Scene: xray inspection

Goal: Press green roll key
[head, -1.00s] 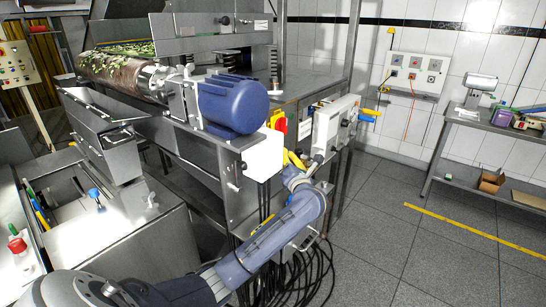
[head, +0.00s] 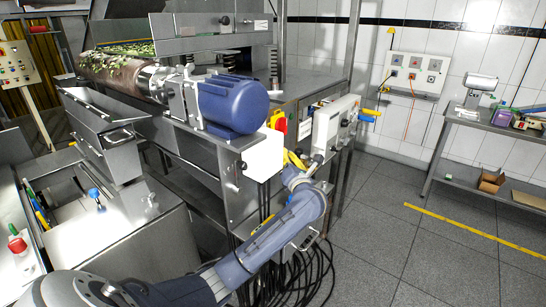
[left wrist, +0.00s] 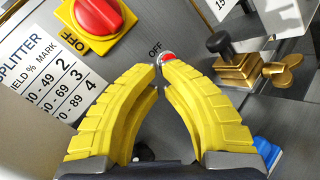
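My left gripper (head: 293,158) is at the front side of the grey machine, below the red and yellow switch. In the left wrist view its yellow fingers (left wrist: 158,67) curve together, tips about meeting, with nothing seen between them. A small red button (left wrist: 168,57) beside an "OFF" label lies just past the tips; contact cannot be told. A red rotary switch on a yellow plate (left wrist: 95,15) is at the upper left; it also shows in the head view (head: 277,121). I see no green key; the fingers may hide part of the panel. My right gripper is not in view.
A brass wing-screw clamp (left wrist: 255,70) is right of the fingers. A pale control box (head: 334,123) and blue motor (head: 232,103) are close to the gripper. A roller (head: 115,72) carries green leaves. Black cables (head: 300,275) hang below. The floor to the right is open.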

